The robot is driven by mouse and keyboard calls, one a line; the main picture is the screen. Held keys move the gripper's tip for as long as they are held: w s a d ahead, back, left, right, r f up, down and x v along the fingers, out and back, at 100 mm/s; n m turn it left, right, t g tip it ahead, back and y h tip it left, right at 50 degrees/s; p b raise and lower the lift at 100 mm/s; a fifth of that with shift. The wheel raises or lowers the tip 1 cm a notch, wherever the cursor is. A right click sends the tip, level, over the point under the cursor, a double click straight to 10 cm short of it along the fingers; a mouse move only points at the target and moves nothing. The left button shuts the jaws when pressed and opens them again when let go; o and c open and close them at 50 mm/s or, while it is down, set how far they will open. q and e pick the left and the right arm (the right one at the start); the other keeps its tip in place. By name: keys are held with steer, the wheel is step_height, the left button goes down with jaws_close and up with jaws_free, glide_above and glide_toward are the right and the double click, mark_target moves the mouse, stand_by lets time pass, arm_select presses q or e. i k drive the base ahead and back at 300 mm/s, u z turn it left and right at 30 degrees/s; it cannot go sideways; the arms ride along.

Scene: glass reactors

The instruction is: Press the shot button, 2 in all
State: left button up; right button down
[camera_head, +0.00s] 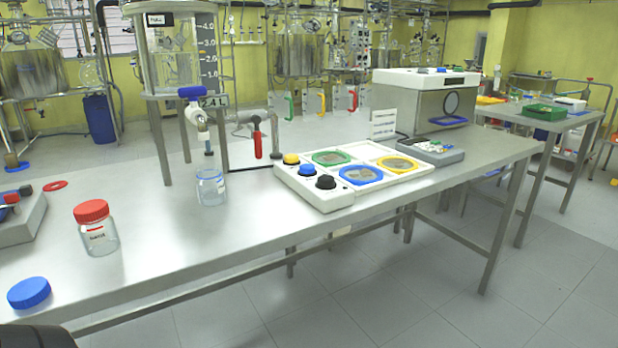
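A white panel (335,200) lies on the steel table, near its middle. Along its left side are a yellow button (291,158), a blue button (307,171) and a black button (326,182). No readable label tells which of them is the shot button. Round plates with a green ring (332,158), a blue ring (361,175) and a yellow ring (397,164) are set in the panel beside the buttons. Neither of my grippers shows in the head view.
A glass jar (211,188) stands under a blue-handled tap (194,110), left of the panel. A red-capped jar (97,230), a blue lid (29,292) and a grey tray (22,222) are on the left. A steel box (420,100) stands behind the panel. The table front is clear.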

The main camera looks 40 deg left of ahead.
mark_target(326, 180)
steer(key=u, duration=1.15)
steer(key=i, duration=0.5)
